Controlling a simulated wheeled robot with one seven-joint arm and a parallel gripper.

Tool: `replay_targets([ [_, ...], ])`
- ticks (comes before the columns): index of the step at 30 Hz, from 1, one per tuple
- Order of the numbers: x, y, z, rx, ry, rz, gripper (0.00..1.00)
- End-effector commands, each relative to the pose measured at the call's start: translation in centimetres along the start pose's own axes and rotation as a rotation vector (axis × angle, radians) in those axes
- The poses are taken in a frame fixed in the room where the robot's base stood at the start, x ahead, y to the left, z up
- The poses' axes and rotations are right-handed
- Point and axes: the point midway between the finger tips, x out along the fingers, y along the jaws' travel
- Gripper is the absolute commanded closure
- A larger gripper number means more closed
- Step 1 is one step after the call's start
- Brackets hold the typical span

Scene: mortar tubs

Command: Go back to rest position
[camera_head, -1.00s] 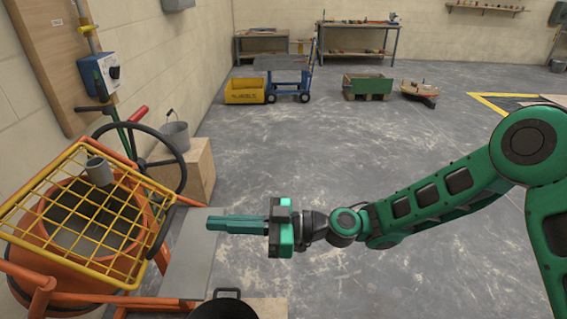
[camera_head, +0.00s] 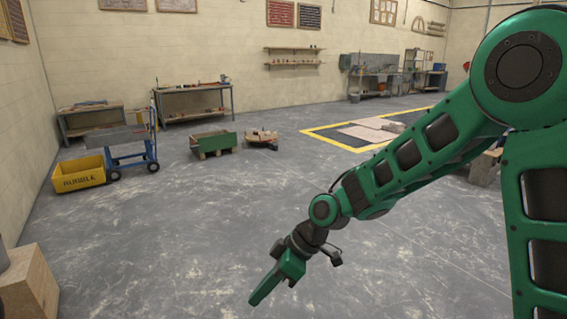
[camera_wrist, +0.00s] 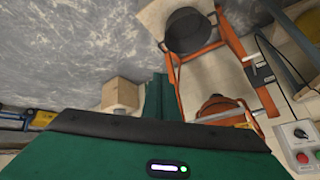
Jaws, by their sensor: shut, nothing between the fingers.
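My gripper (camera_head: 262,295) is at the lower middle of the head view, pointing down and to the left over bare grey floor. Its green fingers are together and hold nothing. In the wrist view the fingers (camera_wrist: 158,97) show as a narrow green bar past the gripper's dark edge. My arm reaches in from the right of the head view, bent downward at the wrist. Nothing touches the gripper in either view.
A yellow rubble bin (camera_head: 80,173), a blue cart (camera_head: 132,158) and a green box (camera_head: 213,143) stand at the back left. A wooden block (camera_head: 28,285) is at the left edge. The wrist view shows a black bucket (camera_wrist: 188,32) and an orange frame (camera_wrist: 228,42). Middle floor is clear.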

Motion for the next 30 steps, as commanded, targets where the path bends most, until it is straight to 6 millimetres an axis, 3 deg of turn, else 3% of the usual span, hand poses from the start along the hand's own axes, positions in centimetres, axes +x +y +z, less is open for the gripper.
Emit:
replay_targets([
  [1,-2.5,1.1,2.2,0.071,-0.04,0.057,1.0],
  [5,-8.3,2.8,8.1,0.282,-0.137,0.189,1.0],
  [11,-17.4,2.2,17.2,0.649,-0.235,0.38,1.0],
  [17,-25.1,-2.3,25.5,1.055,-0.268,0.547,1.0],
  [21,-28.9,-7.2,30.5,1.355,-0.255,0.639,1.0],
  [27,-31.4,-14.1,35.0,1.715,-0.203,0.713,1.0],
  [30,-31.7,-16.2,36.1,1.823,-0.181,0.726,1.0],
])
